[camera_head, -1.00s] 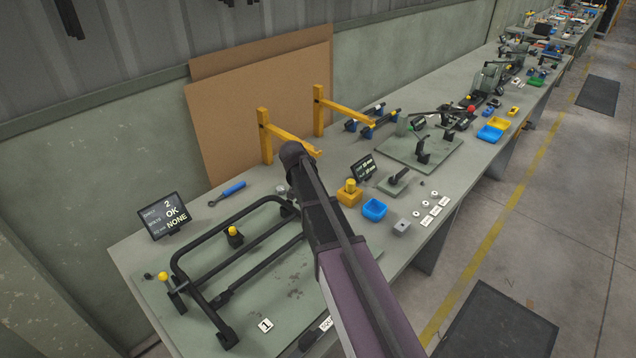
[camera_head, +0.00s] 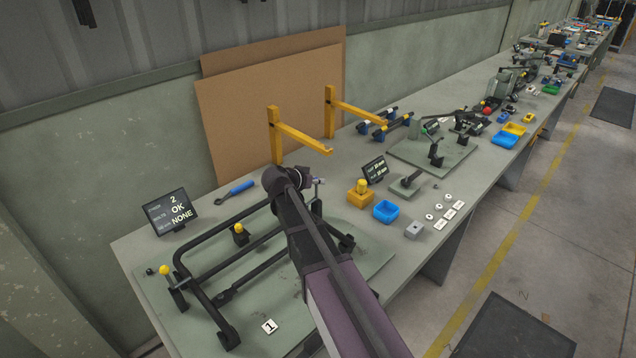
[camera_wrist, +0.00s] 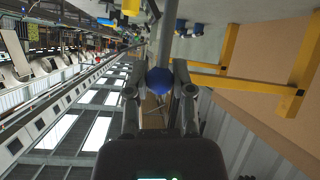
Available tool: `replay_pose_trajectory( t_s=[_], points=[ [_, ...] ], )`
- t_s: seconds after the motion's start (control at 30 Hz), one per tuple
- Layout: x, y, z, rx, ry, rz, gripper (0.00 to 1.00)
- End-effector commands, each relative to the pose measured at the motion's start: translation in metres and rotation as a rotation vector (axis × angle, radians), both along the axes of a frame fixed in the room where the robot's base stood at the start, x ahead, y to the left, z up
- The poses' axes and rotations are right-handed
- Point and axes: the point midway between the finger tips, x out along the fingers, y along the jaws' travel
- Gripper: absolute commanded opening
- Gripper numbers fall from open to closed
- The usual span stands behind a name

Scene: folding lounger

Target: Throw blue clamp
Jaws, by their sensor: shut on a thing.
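In the wrist view, the blue clamp's round blue knob (camera_wrist: 159,81) sits between the two fingers of my gripper (camera_wrist: 159,90), which is shut on it. A grey rod (camera_wrist: 167,40) runs up the picture from the knob. In the head view, my gripper (camera_head: 316,181) is over the back right part of the green fixture plate (camera_head: 375,262), and my own wrist hides most of it and the knob. The black tubular frame (camera_head: 215,241) lies on that plate. How far the clamp's lever is tilted cannot be told.
Clamps with yellow knobs (camera_head: 166,270) stand on the left part of the plate. Yellow bracket arms (camera_head: 300,137) stick out behind my wrist. A screen (camera_head: 170,213) reads OK and NONE.

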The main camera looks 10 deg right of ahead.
Motion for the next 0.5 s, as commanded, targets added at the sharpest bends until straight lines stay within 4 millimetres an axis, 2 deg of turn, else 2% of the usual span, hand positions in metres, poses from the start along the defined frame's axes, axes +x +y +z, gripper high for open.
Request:
replay_pose_trajectory(
  t_s=[0.27, 0.3, 0.4, 0.5],
  points=[
    [-0.0013, 0.0001, -0.0007, 0.003, 0.002, -0.001, 0.0],
    [-0.0013, 0.0, -0.0007, 0.003, 0.002, -0.001, 0.43],
    [-0.001, -0.0003, -0.0005, 0.003, 0.001, -0.001, 0.66],
    [-0.0007, -0.0007, -0.0003, 0.001, 0.001, -0.002, 0.66]
  ],
)
